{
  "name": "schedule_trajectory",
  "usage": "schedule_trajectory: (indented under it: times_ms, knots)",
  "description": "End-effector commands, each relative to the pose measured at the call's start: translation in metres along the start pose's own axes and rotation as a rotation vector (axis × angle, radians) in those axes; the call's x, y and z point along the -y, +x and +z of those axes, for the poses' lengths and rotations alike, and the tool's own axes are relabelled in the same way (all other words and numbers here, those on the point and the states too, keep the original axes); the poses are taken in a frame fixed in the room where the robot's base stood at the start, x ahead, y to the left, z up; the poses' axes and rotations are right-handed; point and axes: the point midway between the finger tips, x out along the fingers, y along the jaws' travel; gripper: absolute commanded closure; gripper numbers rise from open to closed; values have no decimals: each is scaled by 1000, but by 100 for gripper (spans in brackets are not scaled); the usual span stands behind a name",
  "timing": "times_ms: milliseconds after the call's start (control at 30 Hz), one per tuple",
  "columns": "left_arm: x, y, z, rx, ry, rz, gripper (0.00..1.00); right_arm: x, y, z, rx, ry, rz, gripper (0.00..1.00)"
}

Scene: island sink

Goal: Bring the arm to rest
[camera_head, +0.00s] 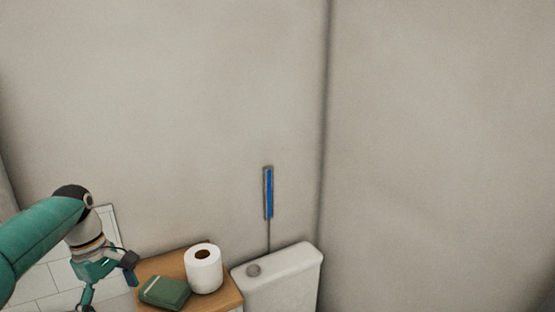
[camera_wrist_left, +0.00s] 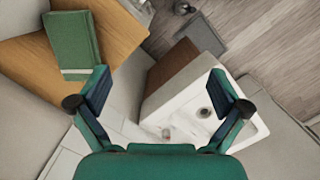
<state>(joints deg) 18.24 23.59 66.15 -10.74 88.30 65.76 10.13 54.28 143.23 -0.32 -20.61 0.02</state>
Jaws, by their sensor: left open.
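My left arm comes in from the left in the head view, and its gripper (camera_head: 108,284) is at the lower left, beside the wooden cabinet top. In the left wrist view the left gripper (camera_wrist_left: 158,85) has its two fingers spread wide with nothing between them. A white basin or fixture with a brown side (camera_wrist_left: 190,105) shows beyond and below the fingers. A folded green towel (camera_wrist_left: 72,42) lies on the wood to the left of the fingers, apart from them. My right gripper is in neither view.
In the head view the wooden top (camera_head: 228,290) carries the green towel (camera_head: 165,291) and a white paper roll (camera_head: 203,268). Walls close the back and right.

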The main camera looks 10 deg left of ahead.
Motion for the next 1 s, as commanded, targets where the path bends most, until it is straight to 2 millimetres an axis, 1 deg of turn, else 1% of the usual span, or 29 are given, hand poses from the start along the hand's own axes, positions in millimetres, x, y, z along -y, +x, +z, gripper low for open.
schedule_trajectory:
  times_ms: [33, 100, 267, 367, 467, 567, 600, 633, 667, 700, 767, 800, 867, 900, 1000]
  knots:
    - [-3, 13, 4, 13, 13, -27, 0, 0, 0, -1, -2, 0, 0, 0]
    - [-3, 27, 10, 29, 25, -62, 0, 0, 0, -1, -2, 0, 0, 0]
    - [3, 64, 27, 76, 59, -159, 0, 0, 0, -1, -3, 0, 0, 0]
    - [7, 94, 41, 108, 85, -218, 0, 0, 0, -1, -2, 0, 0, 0]
    - [11, 129, 58, 141, 124, -269, 0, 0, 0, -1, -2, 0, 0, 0]
    - [19, 172, 79, 180, 187, -314, 0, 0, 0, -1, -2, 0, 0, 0]
    - [24, 193, 90, 198, 222, -330, 0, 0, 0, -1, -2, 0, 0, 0]
    - [29, 210, 98, 214, 252, -340, 0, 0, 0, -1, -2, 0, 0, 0]
    - [35, 228, 109, 232, 288, -349, 0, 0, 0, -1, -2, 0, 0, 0]
    - [44, 253, 124, 257, 338, -355, 0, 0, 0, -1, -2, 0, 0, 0]
    - [62, 290, 146, 294, 421, -355, 0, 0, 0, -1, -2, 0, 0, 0]
    - [76, 312, 161, 318, 479, -349, 0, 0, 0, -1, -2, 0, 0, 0]
    - [100, 344, 184, 351, 570, -325, 0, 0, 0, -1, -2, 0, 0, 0]
    - [116, 361, 198, 369, 631, -304, 0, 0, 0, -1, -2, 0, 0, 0]
    - [153, 393, 226, 389, 773, -229, 0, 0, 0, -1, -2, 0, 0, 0]
